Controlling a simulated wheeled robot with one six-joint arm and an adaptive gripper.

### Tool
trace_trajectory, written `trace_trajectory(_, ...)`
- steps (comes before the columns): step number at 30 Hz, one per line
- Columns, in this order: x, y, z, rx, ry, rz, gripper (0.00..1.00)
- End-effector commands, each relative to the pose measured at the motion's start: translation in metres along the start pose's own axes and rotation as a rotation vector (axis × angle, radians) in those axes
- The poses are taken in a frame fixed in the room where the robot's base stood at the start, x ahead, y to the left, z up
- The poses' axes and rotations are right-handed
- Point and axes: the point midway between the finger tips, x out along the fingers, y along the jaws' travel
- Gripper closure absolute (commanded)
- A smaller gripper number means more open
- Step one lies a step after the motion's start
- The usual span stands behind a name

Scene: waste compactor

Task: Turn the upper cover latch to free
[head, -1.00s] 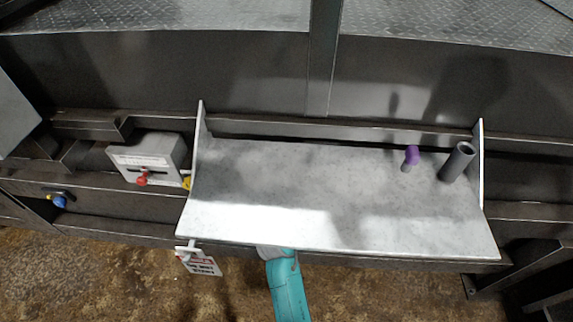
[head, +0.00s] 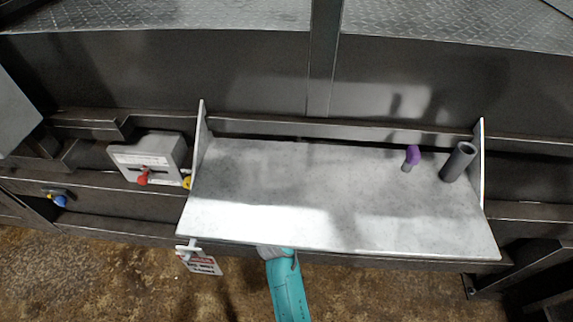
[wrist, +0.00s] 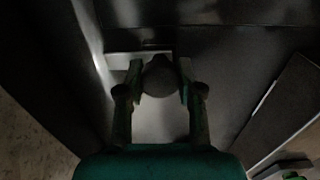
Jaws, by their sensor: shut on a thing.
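My gripper (wrist: 160,82) shows in the wrist view with its two fingers closed on opposite sides of a dark round knob (wrist: 160,76). The knob appears to belong to the cover latch, but its marking and turn position are too dark to read. A pale plate or bar (wrist: 135,60) lies just behind the fingers. In the head view my gripper and the knob are hidden beneath the grey metal shelf (head: 300,215); only my teal arm shows below its front edge.
The shelf overhangs my arm and carries a purple-topped peg (head: 412,157) and a dark tube (head: 458,161). Open floor lies in front.

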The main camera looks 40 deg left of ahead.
Motion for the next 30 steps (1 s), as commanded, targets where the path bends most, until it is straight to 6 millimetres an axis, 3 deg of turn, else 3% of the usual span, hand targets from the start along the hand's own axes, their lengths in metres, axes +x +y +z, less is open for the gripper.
trace_trajectory(14,-0.0003,-0.0014,-0.0002,-0.016,0.000,-0.002,0.99)
trace_trajectory(15,-0.0003,-0.0014,-0.0002,-0.016,0.000,-0.002,0.61)
trace_trajectory(18,-0.0003,-0.0013,-0.0002,-0.015,0.000,-0.002,0.39)
trace_trajectory(30,-0.0055,-0.0008,-0.0002,-0.014,0.000,-0.001,0.39)
